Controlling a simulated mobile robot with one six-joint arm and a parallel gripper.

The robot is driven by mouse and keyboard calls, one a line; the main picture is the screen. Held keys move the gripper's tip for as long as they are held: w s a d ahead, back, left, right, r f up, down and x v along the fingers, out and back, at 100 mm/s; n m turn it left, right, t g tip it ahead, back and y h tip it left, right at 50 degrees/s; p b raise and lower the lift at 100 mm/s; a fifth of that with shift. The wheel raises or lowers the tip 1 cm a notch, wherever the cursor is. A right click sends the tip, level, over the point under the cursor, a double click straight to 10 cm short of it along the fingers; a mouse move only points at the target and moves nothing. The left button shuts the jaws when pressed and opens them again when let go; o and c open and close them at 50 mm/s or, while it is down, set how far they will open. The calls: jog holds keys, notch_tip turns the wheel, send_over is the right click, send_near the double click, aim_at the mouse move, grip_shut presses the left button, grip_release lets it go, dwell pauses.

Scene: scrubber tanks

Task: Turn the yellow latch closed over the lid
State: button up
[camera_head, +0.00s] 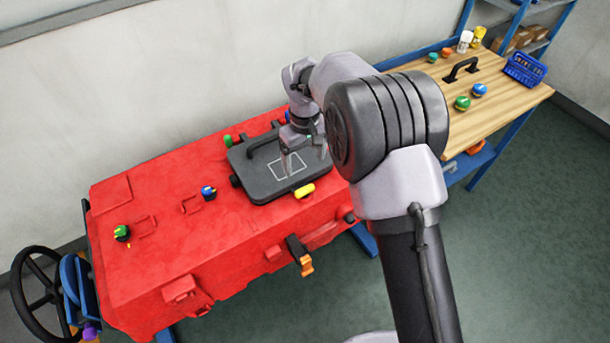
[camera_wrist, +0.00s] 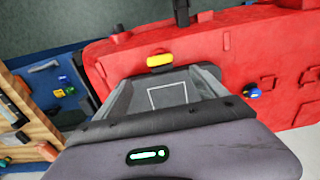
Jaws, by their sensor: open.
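The yellow latch (camera_head: 304,191) sits at the near edge of the dark grey lid (camera_head: 262,184). Its long side runs roughly along that edge, and I cannot tell whether any of it overlaps the lid. It also shows in the wrist view (camera_wrist: 160,60), just beyond the lid's edge. The lid lies flat on the red tank (camera_head: 230,240), with a black handle and a white outline on top. My gripper (camera_head: 304,167) is open and empty above the lid, pointing down, behind the latch and apart from it.
A green knob (camera_head: 122,232) and a blue knob (camera_head: 208,192) stand on the tank's left part. An orange-tipped catch (camera_head: 305,264) hangs on its front. A wooden bench (camera_head: 500,85) with a handle, knobs and a blue basket (camera_head: 525,68) stands at right.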

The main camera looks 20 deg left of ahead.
aim_at(305, 189)
notch_tip(305, 189, down, 13)
jog(key=shift+w+r+b, duration=0.1)
jog(key=shift+b, duration=1.15)
jog(key=shift+c, duration=0.4)
jog(key=shift+a, duration=0.1)
jog(key=c, duration=1.3)
